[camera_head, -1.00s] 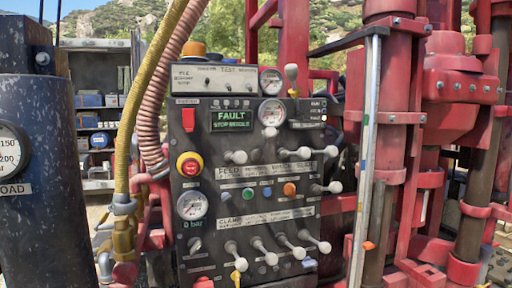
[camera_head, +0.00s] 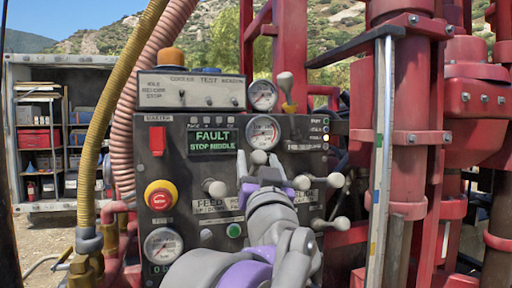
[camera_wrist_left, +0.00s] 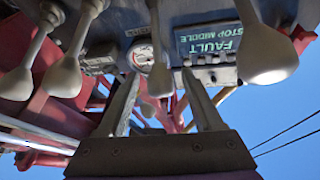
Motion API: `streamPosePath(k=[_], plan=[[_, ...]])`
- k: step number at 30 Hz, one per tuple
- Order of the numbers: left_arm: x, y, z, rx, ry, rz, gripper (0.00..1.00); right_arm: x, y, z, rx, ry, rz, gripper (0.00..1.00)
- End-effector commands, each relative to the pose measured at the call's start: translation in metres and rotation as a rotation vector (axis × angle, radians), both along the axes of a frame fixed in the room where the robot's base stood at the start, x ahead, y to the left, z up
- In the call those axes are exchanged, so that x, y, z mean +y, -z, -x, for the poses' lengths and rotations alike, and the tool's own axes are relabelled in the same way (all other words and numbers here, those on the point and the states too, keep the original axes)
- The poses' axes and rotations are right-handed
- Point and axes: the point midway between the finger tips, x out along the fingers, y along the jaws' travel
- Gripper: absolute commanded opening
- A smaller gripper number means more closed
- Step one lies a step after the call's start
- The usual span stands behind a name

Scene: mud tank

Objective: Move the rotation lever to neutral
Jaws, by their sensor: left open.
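The drill control panel (camera_head: 190,130) carries several levers with pale round knobs. I cannot read which one is the rotation lever. One knob (camera_head: 259,157) stands just below the lower gauge. Others are at the left (camera_head: 215,188), the right (camera_head: 335,180) and the lower right (camera_head: 340,223). My left gripper (camera_head: 261,172) is open in front of the panel, close to the knob below the gauge, and hides part of the lever rows. In the left wrist view a pale knob (camera_wrist_left: 160,79) shows between the open fingers (camera_wrist_left: 162,98); contact cannot be told. My right gripper is not in view.
A green display (camera_head: 211,140) reads "FAULT STOP MIDDLE". A red emergency button (camera_head: 161,197) and gauge (camera_head: 163,246) are at the panel's left. Hoses (camera_head: 105,130) run beside it. A red mast (camera_head: 403,130) stands at right. Large knobs (camera_wrist_left: 265,57) crowd the wrist view.

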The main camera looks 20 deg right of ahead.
Motion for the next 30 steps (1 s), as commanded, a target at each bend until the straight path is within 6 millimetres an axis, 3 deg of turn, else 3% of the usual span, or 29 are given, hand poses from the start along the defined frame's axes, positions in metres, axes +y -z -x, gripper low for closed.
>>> streamPosePath(k=[7, 19, 30], plan=[[-0.004, -0.016, -0.031, -0.003, 0.000, -0.002, 0.67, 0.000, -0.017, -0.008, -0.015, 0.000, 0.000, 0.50], [-0.005, -0.015, -0.037, -0.001, 0.002, -0.001, 0.65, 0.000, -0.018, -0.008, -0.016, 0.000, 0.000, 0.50], [-0.005, -0.015, -0.037, -0.001, 0.001, 0.000, 0.00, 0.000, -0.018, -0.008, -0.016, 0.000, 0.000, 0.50]])
